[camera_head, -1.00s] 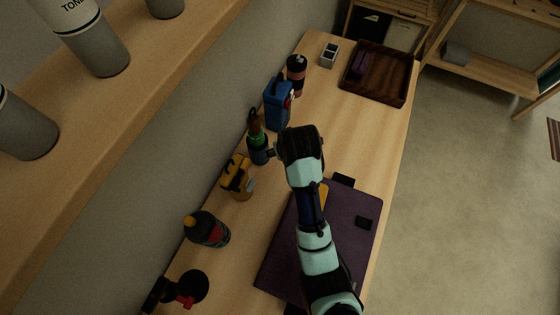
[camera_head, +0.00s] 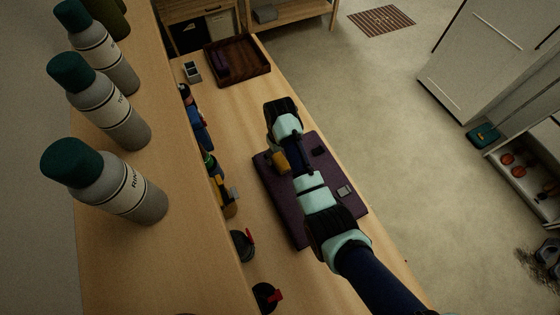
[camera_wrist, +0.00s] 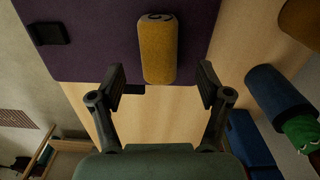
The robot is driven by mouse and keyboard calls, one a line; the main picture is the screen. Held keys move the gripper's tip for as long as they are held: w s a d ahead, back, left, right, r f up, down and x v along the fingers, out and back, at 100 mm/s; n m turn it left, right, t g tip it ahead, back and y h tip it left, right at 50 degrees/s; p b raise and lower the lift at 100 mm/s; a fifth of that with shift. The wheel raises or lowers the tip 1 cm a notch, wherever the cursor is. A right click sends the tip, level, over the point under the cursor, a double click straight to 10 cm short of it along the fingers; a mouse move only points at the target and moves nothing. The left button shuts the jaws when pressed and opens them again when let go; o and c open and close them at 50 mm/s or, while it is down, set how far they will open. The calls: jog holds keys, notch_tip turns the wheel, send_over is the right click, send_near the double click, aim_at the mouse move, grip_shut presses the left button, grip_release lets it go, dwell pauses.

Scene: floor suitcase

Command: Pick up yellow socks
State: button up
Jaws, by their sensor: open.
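The yellow socks show as a rolled yellow bundle (camera_wrist: 160,48) in the wrist view. They lie across the edge of a flat purple case (camera_wrist: 90,25), close ahead of my gripper (camera_wrist: 161,82). My gripper is open and empty, one finger toward each side of the roll's near end; I cannot tell whether either touches it. In the head view the yellow socks (camera_head: 281,163) lie on the purple case (camera_head: 280,200), just left of my arm. My gripper's fingers are mostly hidden there by the wrist.
Several bottles and tools line the table's left edge, including a black-and-red item (camera_head: 243,244). A dark wooden tray (camera_head: 262,68) stands at the far end. A shelf with grey bottles (camera_head: 125,192) runs along the left. Wood between case and tray is clear.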

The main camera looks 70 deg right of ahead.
notch_tip(320, 180, down, 4)
jog(key=shift+s, duration=0.15)
jog(key=c, duration=1.2)
jog(key=shift+c, duration=0.2)
jog(key=shift+r, duration=0.1)
notch_tip(320, 180, up, 11)
jog(key=p, duration=0.1)
notch_tip(320, 180, up, 9)
jog(key=p, duration=0.8)
send_over(281, 161)
jog(key=shift+d, duration=0.1)
